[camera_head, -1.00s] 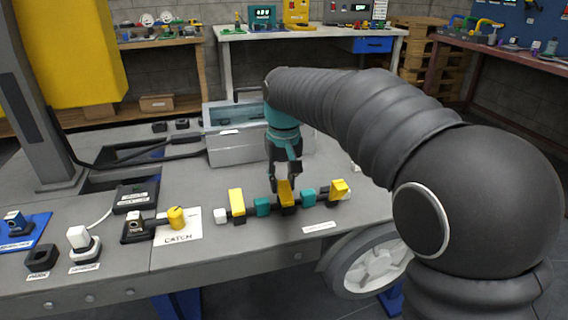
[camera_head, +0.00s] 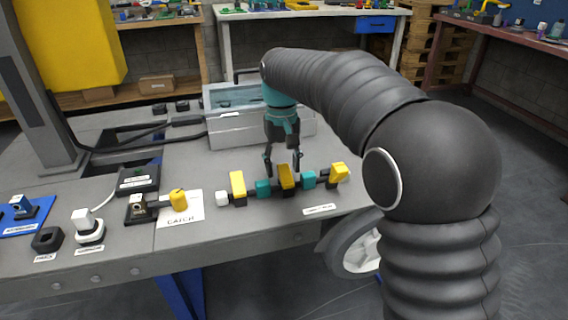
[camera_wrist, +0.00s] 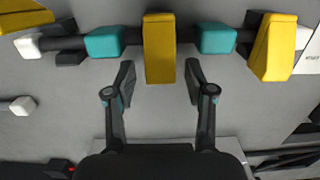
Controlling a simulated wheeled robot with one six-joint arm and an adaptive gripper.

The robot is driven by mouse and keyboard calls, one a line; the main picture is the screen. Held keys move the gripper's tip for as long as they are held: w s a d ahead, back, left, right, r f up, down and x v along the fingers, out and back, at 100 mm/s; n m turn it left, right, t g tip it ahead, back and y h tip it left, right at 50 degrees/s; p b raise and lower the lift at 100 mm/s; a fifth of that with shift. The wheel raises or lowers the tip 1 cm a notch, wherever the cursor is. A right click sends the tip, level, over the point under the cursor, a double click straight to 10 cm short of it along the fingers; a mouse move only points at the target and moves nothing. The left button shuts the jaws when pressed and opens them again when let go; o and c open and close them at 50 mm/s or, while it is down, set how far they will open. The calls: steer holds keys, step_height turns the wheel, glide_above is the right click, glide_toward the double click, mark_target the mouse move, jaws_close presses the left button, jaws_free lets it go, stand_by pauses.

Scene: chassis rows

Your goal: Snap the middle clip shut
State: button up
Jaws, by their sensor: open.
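The middle clip (camera_head: 286,177) is a yellow lever on a dark rail, between two teal blocks. It also shows in the wrist view (camera_wrist: 159,48), with its long face towards the camera. I cannot tell whether it is snapped shut. My gripper (camera_head: 283,163) is open and empty just behind the rail in the head view. In the wrist view its two fingertips (camera_wrist: 159,80) lie apart on either side of the clip's near end, with no visible contact. Another yellow clip (camera_head: 237,185) is at the left and a tilted one (camera_head: 340,172) at the right.
Teal blocks (camera_head: 263,188) sit close beside the middle clip. A grey metal box (camera_head: 232,130) stands behind my gripper. A yellow-knobbed catch (camera_head: 179,200) stands to the left. The grey bench top (camera_head: 245,230) is clear in front of the rail.

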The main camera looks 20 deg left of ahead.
step_height(320, 180, up, 12)
steer(key=shift+w+a, duration=0.25)
steer(key=shift+w, duration=0.1)
stand_by(0.5)
